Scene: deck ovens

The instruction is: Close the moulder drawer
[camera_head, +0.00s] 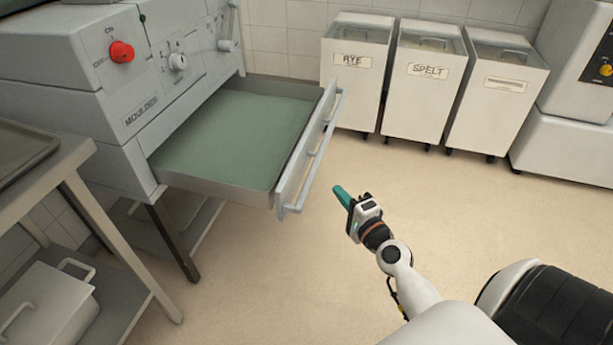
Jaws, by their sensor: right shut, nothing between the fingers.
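The moulder (110,65) is a grey machine at the upper left with a red knob. Its drawer (185,186) is pulled out toward the right, with a green bottom (240,138) and a front panel carrying a long bar handle (318,150). The drawer looks empty. My right gripper (341,195) has teal fingertips, is shut and holds nothing. It appears to the right of the drawer front in the picture, with a visible gap to the handle. My left gripper is not in view.
Three white flour bins stand at the back wall: rye (355,75), spelt (425,85) and a third (497,95). A metal table (60,170) with a dark tray is at the left. Another white machine (570,125) stands at the right. The floor (270,275) between is clear.

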